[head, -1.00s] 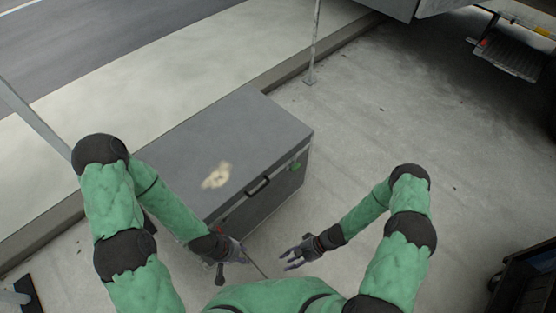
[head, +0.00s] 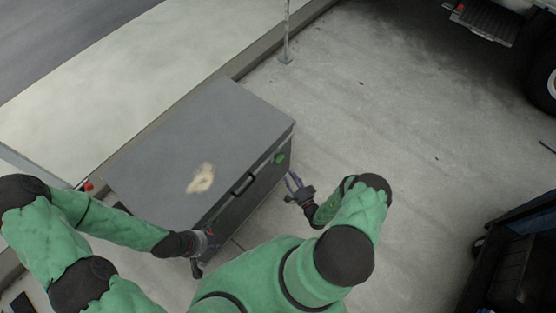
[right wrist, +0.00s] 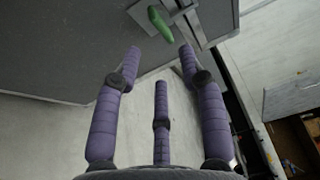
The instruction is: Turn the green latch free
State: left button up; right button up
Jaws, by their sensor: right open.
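A green latch (head: 280,158) sits on the front face of a grey case (head: 215,130), near its right end. In the right wrist view the green latch (right wrist: 160,24) shows as a slanted handle on a metal plate, just beyond the fingertips. My right gripper (head: 294,184) is beside the case's front right corner, a little apart from the latch. In the right wrist view its purple fingers (right wrist: 160,70) are spread with nothing between them. My left gripper (head: 207,245) is at the case's front left end; its fingers are partly hidden and too small to read.
A black handle (head: 243,184) is on the middle of the case front. A pole (head: 286,35) stands behind the case. A dark cart (head: 515,255) is at the lower right and a vehicle wheel (head: 545,80) at the right edge. The concrete right of the case is clear.

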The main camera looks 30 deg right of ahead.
aim_at(279, 155)
jog(key=w+b, duration=0.1)
jog(key=w, duration=0.8)
jog(key=shift+w+b, duration=0.25)
jog(key=shift+b, duration=0.05)
grip_shut()
